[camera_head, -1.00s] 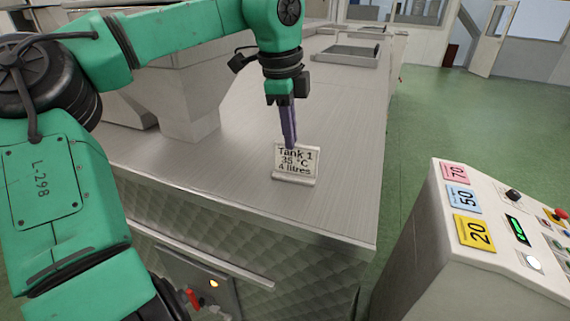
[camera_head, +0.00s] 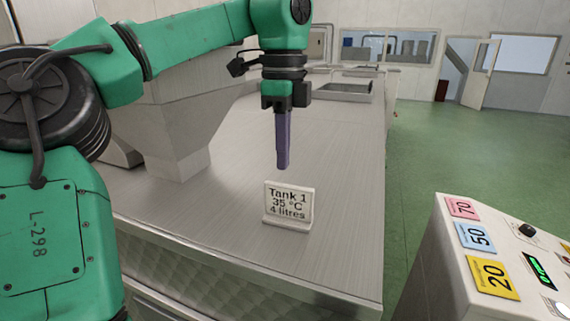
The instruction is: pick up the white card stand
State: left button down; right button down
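The white card stand (camera_head: 288,205) stands upright on the metal counter (camera_head: 225,222), near its right edge. Its face reads "Tank 1, 35 °C, 4 litres". My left gripper (camera_head: 283,165) points down above and slightly left of the card's top, with a small visible gap between them. Its purple fingers overlap from this side, so their opening cannot be made out. Nothing shows held in them. My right gripper is out of view.
A control panel (camera_head: 513,259) with coloured cards numbered 70, 50 and 20 stands at the lower right. A shallow metal tray (camera_head: 344,91) is at the counter's far end. A metal hopper (camera_head: 180,125) stands behind my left arm. The counter around the card is clear.

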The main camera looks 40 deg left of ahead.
pick_arm(q)
jog(key=shift+s+r, duration=0.1)
jog(key=c, duration=1.2)
grip_release()
jog(key=o, duration=0.9)
jog(key=shift+w, duration=0.25)
